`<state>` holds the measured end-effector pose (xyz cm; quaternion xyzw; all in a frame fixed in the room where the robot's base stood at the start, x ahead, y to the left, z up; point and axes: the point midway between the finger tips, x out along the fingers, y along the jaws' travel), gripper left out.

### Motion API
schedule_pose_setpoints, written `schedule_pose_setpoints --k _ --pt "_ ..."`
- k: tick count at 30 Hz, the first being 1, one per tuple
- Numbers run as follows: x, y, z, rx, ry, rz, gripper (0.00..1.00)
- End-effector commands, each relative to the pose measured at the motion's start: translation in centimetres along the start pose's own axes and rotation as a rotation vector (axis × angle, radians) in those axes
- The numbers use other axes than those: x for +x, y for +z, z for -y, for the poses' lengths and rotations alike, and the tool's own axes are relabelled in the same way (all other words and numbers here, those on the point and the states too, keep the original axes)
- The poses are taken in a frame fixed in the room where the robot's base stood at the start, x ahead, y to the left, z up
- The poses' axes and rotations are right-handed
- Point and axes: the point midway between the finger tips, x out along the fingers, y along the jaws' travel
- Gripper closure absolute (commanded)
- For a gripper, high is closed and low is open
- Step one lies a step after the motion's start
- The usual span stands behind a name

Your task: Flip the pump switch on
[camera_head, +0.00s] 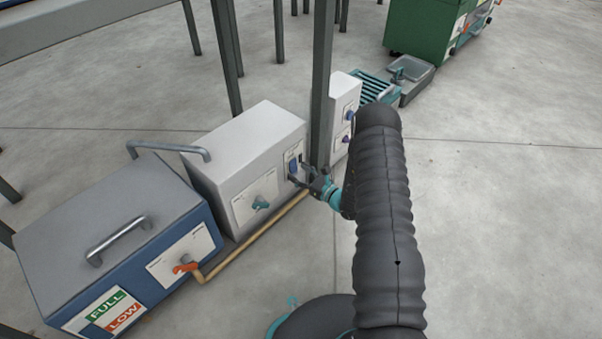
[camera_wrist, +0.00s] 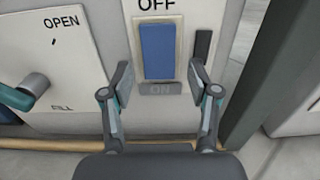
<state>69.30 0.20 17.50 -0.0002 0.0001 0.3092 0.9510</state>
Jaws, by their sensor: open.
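In the head view the blue switch (camera_head: 293,167) sits on the front of a white box (camera_head: 250,143). My gripper (camera_wrist: 160,80) is open in the wrist view, one finger on each side of the rocker's lower part. No contact with the rocker shows. In the head view my gripper (camera_head: 305,175) is right at the switch plate and partly hides it.
A grey-teal valve handle (camera_wrist: 28,92) marked OPEN and FILL is left of the switch. A grey post (camera_wrist: 268,75) stands close on the right. A tan pipe (camera_head: 255,238) runs low along the front. A blue tank (camera_head: 110,245) is at left; open floor lies right.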

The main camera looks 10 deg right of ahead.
Motion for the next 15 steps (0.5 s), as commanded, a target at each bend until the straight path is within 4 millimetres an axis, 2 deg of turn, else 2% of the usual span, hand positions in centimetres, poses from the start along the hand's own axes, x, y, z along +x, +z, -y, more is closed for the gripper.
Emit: schedule_pose_setpoints --k 10,11,15 --pt "0.39 0.02 0.01 0.0 -0.001 0.0 0.4" --pt "0.39 0.02 0.01 0.0 -0.001 0.0 0.45" --pt "0.38 0.02 0.01 0.0 -0.001 0.0 0.8"
